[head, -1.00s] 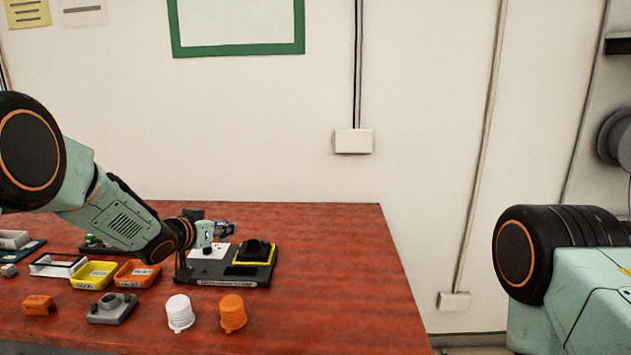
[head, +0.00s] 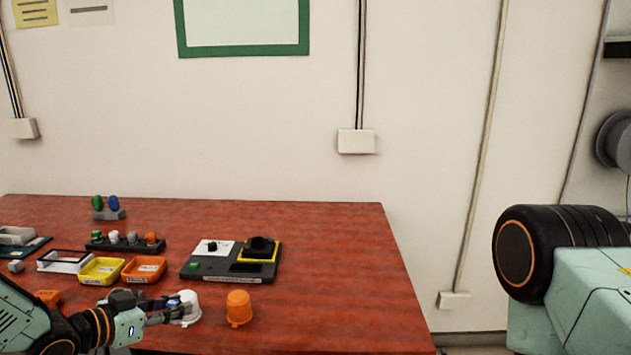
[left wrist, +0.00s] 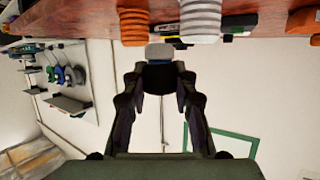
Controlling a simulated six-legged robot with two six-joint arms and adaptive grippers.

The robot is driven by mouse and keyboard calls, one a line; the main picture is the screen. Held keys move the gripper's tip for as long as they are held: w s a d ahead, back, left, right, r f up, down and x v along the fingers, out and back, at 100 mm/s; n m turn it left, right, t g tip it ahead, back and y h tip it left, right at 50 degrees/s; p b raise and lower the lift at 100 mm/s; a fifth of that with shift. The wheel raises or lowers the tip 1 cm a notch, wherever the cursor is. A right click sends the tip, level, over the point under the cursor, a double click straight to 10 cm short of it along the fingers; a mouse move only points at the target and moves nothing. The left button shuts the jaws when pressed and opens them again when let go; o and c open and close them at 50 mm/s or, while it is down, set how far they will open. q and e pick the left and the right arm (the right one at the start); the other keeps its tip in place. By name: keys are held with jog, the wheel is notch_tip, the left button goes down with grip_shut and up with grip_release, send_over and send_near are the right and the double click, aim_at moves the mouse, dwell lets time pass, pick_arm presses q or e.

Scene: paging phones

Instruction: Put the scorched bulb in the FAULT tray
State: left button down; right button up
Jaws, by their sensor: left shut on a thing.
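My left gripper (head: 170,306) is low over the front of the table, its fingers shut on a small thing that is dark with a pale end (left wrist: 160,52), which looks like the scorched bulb. In the left wrist view the dark part (left wrist: 160,75) sits between the fingertips. In the head view the held thing shows only as a small bluish-grey patch. A yellow tray (head: 82,278) and an orange tray (head: 127,277) stand side by side behind the gripper. Their labels are too small to read, so I cannot tell which is FAULT. My right gripper is out of view.
A white ribbed cap (head: 190,317) is right beside the gripper, with an orange ribbed cap (head: 239,309) to its right. A dark test station (head: 214,273) stands behind them. A dark rack (head: 125,245) with several small parts is further back. The table's right side is clear.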

pick_arm(q)
jog(key=s+d+r+m+g+h, duration=0.1)
jog(key=s+d+m+g+h, duration=0.1)
jog(key=s+d, duration=0.45)
jog(key=s+d+r+m+g+h, duration=0.2)
jog(key=s+d, duration=0.2)
jog(key=s, duration=0.6)
notch_tip(320, 180, down, 6)
jog(key=b, duration=0.5)
jog(key=shift+f+m+b, duration=0.15)
jog(key=shift+m+b, duration=0.15)
jog(key=shift+w, duration=0.1)
